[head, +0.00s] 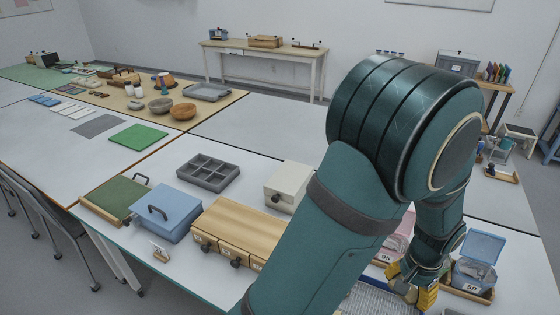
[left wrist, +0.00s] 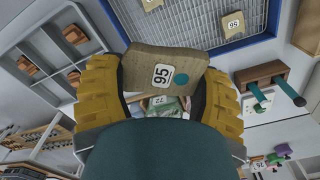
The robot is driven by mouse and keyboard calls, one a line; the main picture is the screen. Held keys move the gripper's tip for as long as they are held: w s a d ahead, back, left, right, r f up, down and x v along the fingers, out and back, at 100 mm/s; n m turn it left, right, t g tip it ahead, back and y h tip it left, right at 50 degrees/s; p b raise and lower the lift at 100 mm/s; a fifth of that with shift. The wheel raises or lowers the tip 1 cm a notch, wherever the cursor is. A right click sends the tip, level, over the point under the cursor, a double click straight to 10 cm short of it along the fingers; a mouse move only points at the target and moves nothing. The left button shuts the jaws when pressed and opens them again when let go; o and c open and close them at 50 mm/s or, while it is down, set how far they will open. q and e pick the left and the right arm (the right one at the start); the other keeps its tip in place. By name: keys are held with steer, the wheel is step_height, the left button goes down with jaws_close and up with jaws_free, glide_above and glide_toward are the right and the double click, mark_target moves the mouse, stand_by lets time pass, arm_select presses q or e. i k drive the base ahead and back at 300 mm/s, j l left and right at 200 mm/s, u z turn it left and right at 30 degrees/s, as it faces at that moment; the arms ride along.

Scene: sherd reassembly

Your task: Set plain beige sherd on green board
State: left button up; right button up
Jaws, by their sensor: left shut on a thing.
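My left gripper (head: 413,285) is low at the right of the head view, by the mesh tray. In the left wrist view its yellow fingers (left wrist: 162,85) are shut on a beige sherd (left wrist: 140,72). The sherd has a plain face with a tag reading 95 and a teal dot. In the head view I cannot make out the sherd. A brighter green flat sheet (head: 138,136) lies farther back. My right gripper is not in view.
A blue-rimmed mesh tray (left wrist: 274,40) holds other tagged sherds (left wrist: 233,25). The blue box (head: 168,212), wooden drawer box (head: 237,225), grey compartment tray (head: 207,172) and white box (head: 288,185) stand between my gripper and the dark green board. My arm hides much of the table.

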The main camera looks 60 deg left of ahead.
mark_target(110, 197)
steer(key=k+j, duration=0.25)
steer(key=j, duration=0.3)
steer(key=k+j, duration=0.25)
steer(key=j, duration=0.25)
steer(key=k+j, duration=0.2)
steer(key=j, duration=0.35)
steer(key=k+j, duration=0.25)
steer(key=j, duration=0.3)
steer(key=k+j, duration=0.25)
steer(key=j, duration=0.25)
steer(key=k+j, duration=0.25)
steer(key=j, duration=0.3)
steer(key=k+j, duration=0.25)
steer(key=j, duration=0.3)
steer(key=k+j, duration=0.2)
steer(key=j, duration=0.3)
